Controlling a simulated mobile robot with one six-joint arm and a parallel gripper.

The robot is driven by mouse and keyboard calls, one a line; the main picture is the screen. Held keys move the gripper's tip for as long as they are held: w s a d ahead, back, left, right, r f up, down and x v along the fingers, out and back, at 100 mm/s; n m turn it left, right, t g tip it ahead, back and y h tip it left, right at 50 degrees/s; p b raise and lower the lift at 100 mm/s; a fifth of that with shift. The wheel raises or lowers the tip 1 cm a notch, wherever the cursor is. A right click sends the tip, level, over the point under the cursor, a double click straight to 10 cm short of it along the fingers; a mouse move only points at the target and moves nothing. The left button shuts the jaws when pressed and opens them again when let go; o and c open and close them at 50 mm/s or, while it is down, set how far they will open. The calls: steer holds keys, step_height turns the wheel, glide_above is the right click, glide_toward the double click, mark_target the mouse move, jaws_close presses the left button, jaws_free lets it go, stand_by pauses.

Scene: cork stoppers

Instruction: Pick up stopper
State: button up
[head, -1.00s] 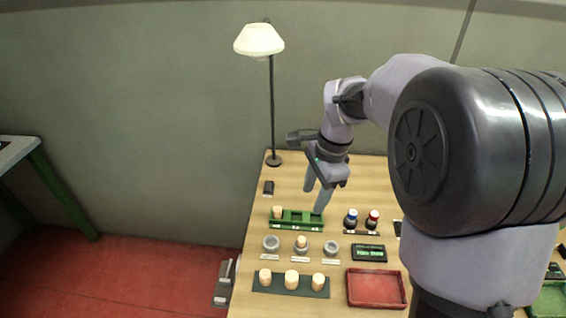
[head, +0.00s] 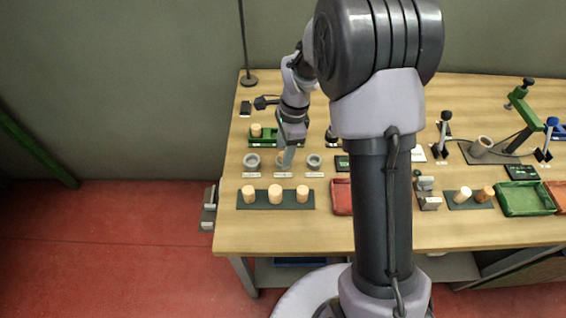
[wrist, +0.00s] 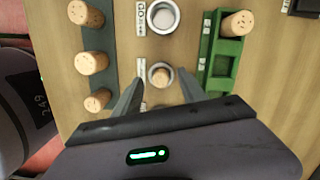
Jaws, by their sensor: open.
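A cork stopper (wrist: 159,77) stands in the middle grey ring holder (wrist: 150,68). In the wrist view it lies between my gripper's (wrist: 160,84) two open fingertips, apart from both. In the head view my gripper (head: 285,160) points down over the middle of the ring row and hides most of that stopper. Three more stoppers stand on a dark green strip (head: 262,205), the middle one (head: 275,192) among them. Another stopper (head: 256,130) stands at the left end of a green rack (head: 263,142), which also shows in the wrist view (wrist: 226,56).
Empty ring holders stand left (head: 253,161) and right (head: 314,161) of the middle one. A red tray (head: 341,196) sits to the right, partly behind my arm. Further right are a green tray (head: 524,198) and several stands. A lamp base (head: 248,80) stands at the back.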

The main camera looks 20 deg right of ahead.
steer(key=shift+f, duration=0.4)
steer(key=shift+r, duration=0.15)
steer(key=shift+c, duration=0.9)
jaws_close()
